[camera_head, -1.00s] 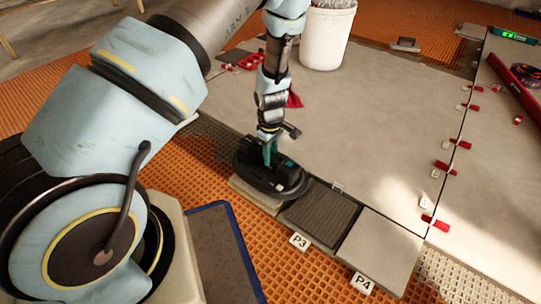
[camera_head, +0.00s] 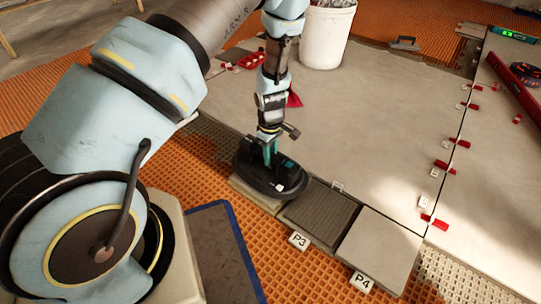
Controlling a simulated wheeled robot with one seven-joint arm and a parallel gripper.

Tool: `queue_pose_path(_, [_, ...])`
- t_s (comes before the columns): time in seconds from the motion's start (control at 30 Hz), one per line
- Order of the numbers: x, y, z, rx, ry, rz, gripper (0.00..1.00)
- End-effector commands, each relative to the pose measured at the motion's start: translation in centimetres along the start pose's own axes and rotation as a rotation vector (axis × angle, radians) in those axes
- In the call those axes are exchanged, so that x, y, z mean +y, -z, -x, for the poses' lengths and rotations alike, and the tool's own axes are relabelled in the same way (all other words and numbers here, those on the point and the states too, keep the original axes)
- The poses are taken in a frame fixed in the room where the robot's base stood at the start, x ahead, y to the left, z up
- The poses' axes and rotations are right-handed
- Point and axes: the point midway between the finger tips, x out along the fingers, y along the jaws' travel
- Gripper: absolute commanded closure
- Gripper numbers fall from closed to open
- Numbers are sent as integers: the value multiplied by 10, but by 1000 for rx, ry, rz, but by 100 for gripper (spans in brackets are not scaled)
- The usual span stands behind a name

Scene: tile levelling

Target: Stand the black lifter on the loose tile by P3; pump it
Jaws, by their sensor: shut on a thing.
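The black lifter (camera_head: 257,178), with a wide dark base, sits on or just above a pale loose tile (camera_head: 248,199); I cannot tell whether its base is flat in contact. The tile lies left of the P3 label (camera_head: 299,241), and the lifter covers most of it. My gripper (camera_head: 270,146) points down from above and is shut on the lifter's handle, beside teal parts. The fingertips are small and partly hidden.
A dark ribbed patch (camera_head: 320,212) lies right of the lifter, then a pale tile (camera_head: 377,250) by the P4 label (camera_head: 362,282). A white bucket (camera_head: 325,38) stands behind. Red clips (camera_head: 445,167) line a seam. A blue-edged mat (camera_head: 222,255) lies in front.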

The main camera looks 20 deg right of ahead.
Motion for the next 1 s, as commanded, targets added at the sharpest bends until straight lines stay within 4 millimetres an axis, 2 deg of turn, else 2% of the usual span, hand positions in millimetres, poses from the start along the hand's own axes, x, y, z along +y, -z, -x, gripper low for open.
queue_pose_path(1.0, [1,1,-7,1,-2,0,100])
